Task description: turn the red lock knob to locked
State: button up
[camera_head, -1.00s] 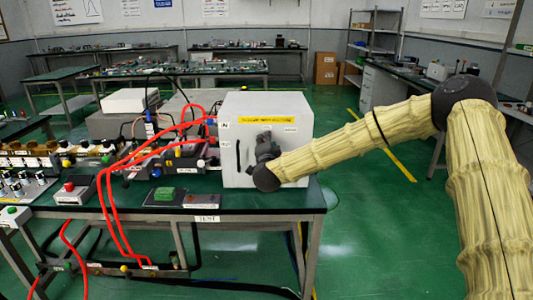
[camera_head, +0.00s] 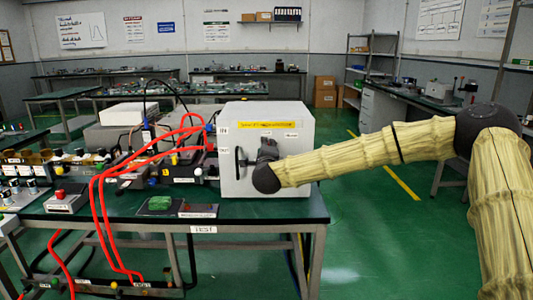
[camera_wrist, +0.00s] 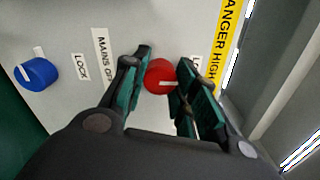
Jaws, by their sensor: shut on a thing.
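The red lock knob (camera_wrist: 160,77) is a round knob on the white cabinet's front panel, with a pale pointer mark across it. In the wrist view it sits between the two green-padded fingers of my gripper (camera_wrist: 163,66), which are shut on it. The mark lies roughly level in that view. A LOCK label (camera_wrist: 80,67) and a MAINS OFF label (camera_wrist: 103,55) are to its left. A label to its right is partly hidden by a finger. In the head view my gripper (camera_head: 268,150) is against the cabinet front and hides the knob.
A blue knob (camera_wrist: 39,72) is left of the gripper in the wrist view. The white cabinet (camera_head: 295,165) stands on the bench's right end, with a dark handle (camera_head: 240,157) at its left. Red cables (camera_head: 100,205) run at left. Floor right of the bench is clear.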

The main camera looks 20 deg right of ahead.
jog(key=shift+d+f, duration=0.1)
dwell(0.3)
jog(key=o, duration=1)
jog(key=shift+d, duration=0.1)
jog(key=v, duration=1.2)
